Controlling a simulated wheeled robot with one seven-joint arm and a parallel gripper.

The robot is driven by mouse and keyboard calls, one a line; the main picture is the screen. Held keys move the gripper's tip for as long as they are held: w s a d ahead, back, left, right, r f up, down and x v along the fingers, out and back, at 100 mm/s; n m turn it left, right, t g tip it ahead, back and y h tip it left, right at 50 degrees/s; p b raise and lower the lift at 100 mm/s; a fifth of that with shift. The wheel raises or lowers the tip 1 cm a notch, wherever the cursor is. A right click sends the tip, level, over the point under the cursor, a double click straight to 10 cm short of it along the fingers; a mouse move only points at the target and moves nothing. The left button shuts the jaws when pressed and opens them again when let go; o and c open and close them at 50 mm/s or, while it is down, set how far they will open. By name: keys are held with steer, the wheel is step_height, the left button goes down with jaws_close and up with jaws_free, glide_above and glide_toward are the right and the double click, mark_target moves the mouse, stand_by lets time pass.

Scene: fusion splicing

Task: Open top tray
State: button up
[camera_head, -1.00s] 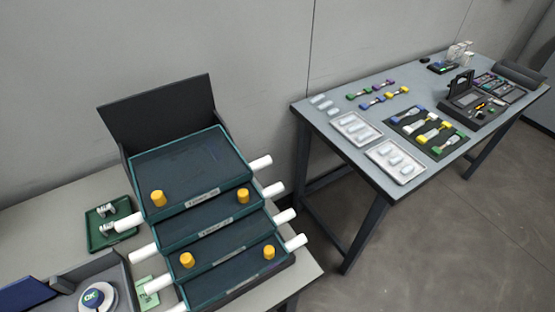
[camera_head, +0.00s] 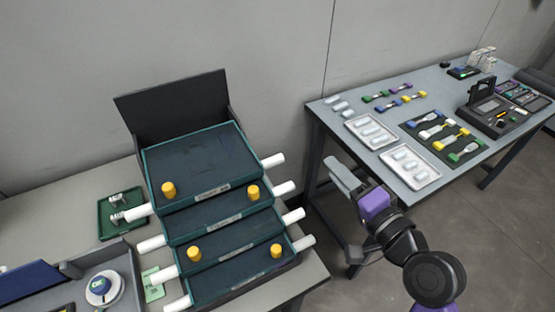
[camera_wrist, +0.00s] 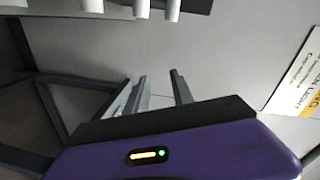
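The stepped stack of dark green-rimmed trays stands on the left table. The top tray (camera_head: 200,163) is uppermost, with a dark raised panel (camera_head: 172,108) behind it. Two yellow knobs (camera_head: 168,188) (camera_head: 253,192) stand near its front edge, and white cylindrical handles (camera_head: 272,160) stick out at the sides. My gripper (camera_head: 343,212) is to the right of the stack, apart from it, in front of the gap between the tables. In the wrist view its two fingers (camera_wrist: 160,91) are apart with nothing between them.
Lower trays (camera_head: 235,262) carry two more yellow knobs. A small green tray (camera_head: 112,226) and a grey bin (camera_head: 130,287) lie left of the stack. The right table (camera_head: 335,126), holding trays and tools, stands behind my arm. White cylinders (camera_wrist: 141,8) show at the wrist view's top.

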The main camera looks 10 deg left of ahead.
mark_target(278, 163)
steer(key=a+g+y, duration=0.1)
steer(key=a, duration=0.3)
steer(key=w+a+g+y, duration=0.1)
steer(key=a+g+y, duration=0.1)
steer(key=a, duration=0.3)
steer(key=w+a+g+y, duration=0.1)
steer(key=a+g, duration=0.1)
steer(key=a, duration=0.2)
steer(key=shift+w+a, duration=0.1)
steer(key=shift+a, duration=0.15)
jaws_close()
steer(key=shift+g, duration=0.3)
stand_by(0.8)
